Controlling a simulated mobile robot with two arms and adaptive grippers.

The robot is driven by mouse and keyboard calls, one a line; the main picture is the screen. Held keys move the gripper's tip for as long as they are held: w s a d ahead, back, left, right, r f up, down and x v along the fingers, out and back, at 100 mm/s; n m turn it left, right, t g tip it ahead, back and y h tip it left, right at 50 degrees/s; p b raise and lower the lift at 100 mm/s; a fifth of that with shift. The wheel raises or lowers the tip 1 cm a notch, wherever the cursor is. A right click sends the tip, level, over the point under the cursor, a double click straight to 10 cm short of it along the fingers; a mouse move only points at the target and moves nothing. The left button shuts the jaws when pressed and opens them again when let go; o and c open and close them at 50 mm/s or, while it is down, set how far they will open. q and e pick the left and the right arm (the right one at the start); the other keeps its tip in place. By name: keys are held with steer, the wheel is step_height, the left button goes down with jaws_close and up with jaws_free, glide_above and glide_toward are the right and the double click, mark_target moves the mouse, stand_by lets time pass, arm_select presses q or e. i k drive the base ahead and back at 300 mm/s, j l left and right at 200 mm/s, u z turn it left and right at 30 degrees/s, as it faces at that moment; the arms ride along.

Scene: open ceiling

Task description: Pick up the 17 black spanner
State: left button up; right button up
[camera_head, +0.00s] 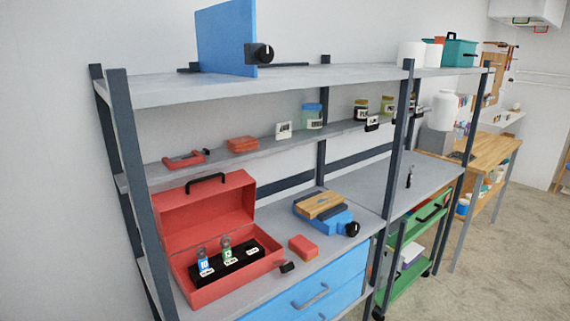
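A red toolbox (176,232) stands open on the shelf at the lower left. In it is a black holder (240,262) with white labels. A blue spanner (203,257) and a green spanner (227,246) stand upright in it; no spanner shows at the right-hand label (252,249). A small thin dark item (409,179) stands on the worktop further right; it may be the black spanner, but it is too small to tell and no number is readable. Neither of my grippers is in view.
Beside the toolbox are a red block (303,247) and a blue vise with wooden jaws (325,213). Shelf posts (397,145) stand between the bays. A narrow upper shelf (270,142) holds jars and a red clamp (184,160). Blue drawers (315,296) and a green cart (410,262) are below.

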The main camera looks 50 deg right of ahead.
mark_target(411, 166)
steer(key=z, duration=2.5)
steer(key=i+l, duration=0.2)
steer(key=i, duration=0.3)
steer(key=i+l, duration=0.2)
steer(key=i, duration=0.35)
steer(key=i+l+z, duration=0.1)
steer(key=i, duration=0.4)
steer(key=i+l, duration=0.3)
steer(key=i, duration=0.2)
